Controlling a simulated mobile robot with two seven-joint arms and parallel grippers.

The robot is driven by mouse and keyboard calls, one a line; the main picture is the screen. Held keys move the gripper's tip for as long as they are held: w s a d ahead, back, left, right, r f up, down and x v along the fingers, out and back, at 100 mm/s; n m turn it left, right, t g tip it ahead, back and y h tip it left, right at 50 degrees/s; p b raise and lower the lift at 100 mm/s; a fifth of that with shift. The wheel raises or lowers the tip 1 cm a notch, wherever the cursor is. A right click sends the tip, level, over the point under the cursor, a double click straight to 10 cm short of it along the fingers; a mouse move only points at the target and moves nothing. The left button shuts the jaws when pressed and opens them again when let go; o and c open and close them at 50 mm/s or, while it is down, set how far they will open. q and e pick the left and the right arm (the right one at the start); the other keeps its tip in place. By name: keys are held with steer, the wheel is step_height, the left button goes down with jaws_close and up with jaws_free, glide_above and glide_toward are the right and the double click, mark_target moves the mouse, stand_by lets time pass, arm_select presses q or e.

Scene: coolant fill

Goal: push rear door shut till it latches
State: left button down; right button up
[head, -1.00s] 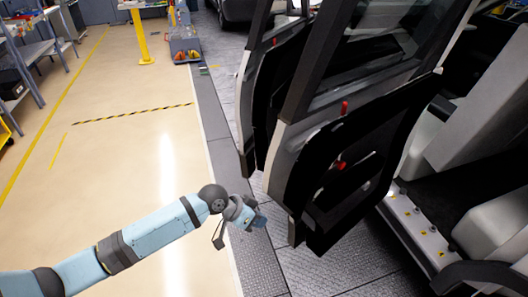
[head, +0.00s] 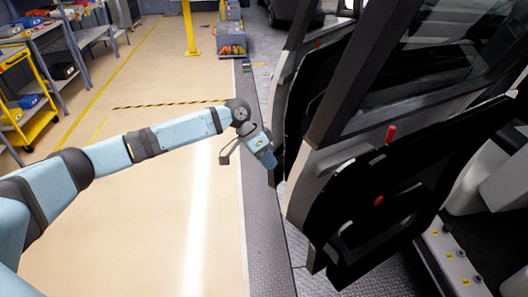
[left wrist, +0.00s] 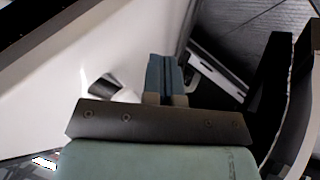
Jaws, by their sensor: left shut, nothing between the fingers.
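The rear door (head: 385,195) stands open in the head view. Its black inner panel with red parts faces me, and its pale edge is toward my left arm. My left gripper (head: 267,158) is shut and empty, just left of that door's outer edge. In the left wrist view its blue fingers (left wrist: 165,75) are together, in front of a large pale surface (left wrist: 100,50) that looks like a door's outer skin. I cannot tell whether they touch it. The latch is not clearly visible. My right gripper is not in view.
A second open door (head: 298,90) stands beyond the rear door. The door sill (head: 455,260) and seats show at right. A grey treadplate strip (head: 262,225) runs beside the car. The beige floor (head: 150,230) at left is clear, with a yellow cart (head: 40,130) farther off.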

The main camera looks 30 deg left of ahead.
arm_select(q)
steer(key=s+d+f, duration=0.1)
steer(key=d+f, duration=0.3)
steer(key=d, duration=0.1)
steer(key=shift+s+d+f+p, duration=0.25)
steer(key=shift+s+d+p, duration=0.1)
steer(key=shift+s+p, duration=0.1)
steer(key=shift+d, duration=0.1)
